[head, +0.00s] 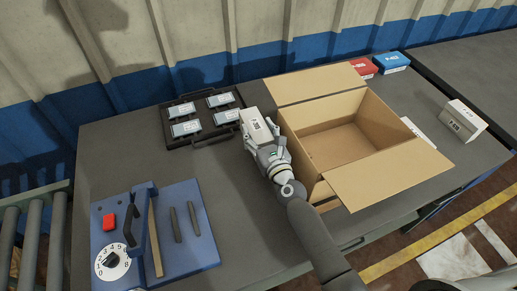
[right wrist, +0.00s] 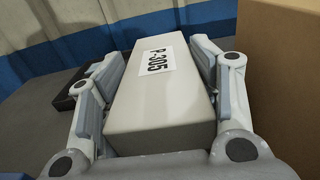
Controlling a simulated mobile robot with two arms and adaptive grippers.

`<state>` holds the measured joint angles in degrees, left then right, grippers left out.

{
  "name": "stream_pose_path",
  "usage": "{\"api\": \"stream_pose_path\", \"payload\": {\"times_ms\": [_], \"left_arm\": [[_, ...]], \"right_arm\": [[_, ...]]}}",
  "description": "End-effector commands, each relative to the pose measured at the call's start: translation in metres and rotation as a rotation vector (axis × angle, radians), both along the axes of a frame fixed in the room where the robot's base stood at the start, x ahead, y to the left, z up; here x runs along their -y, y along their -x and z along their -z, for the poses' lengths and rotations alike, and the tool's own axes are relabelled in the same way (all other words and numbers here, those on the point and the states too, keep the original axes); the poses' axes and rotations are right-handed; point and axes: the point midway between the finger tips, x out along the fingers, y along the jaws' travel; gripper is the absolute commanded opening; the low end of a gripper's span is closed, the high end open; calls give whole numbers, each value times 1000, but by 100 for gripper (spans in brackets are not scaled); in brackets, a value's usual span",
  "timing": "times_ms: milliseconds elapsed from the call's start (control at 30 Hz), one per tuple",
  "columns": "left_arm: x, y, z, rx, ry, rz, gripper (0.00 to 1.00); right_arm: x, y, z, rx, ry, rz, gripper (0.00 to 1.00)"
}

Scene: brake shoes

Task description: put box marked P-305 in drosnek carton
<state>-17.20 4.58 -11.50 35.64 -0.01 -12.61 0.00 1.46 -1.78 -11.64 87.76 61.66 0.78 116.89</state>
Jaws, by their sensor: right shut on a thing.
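The white box marked P-305 (right wrist: 160,105) is between the fingers of my right gripper (right wrist: 162,85), which is shut on it. In the head view the box (head: 259,128) is held just left of the open carton, its label facing up. The carton (head: 315,108) is plain brown cardboard with its flaps folded out, and the inside that shows is empty. I see no name on it. My right gripper in the head view (head: 262,138) is beside the carton's left wall. My left gripper is not in view.
A black tray (head: 172,141) with several grey packs lies left of the box. Red (head: 363,68) and blue (head: 391,63) boxes stand behind the carton. Another white box (head: 458,122) lies at right. A blue fixture (head: 190,200) with a dial is at front left.

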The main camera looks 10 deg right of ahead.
Motion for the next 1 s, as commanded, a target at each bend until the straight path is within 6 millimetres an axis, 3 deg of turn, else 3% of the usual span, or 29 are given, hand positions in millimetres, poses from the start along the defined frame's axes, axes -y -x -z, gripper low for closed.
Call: {"api": "stream_pose_path", "payload": {"times_ms": [267,600,1000], "left_arm": [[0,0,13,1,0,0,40],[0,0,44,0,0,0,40],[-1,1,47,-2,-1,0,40]], "right_arm": [[0,-1,11,4,-1,0,20],[0,-1,46,3,-2,1,20],[0,0,48,4,-1,1,20]]}}
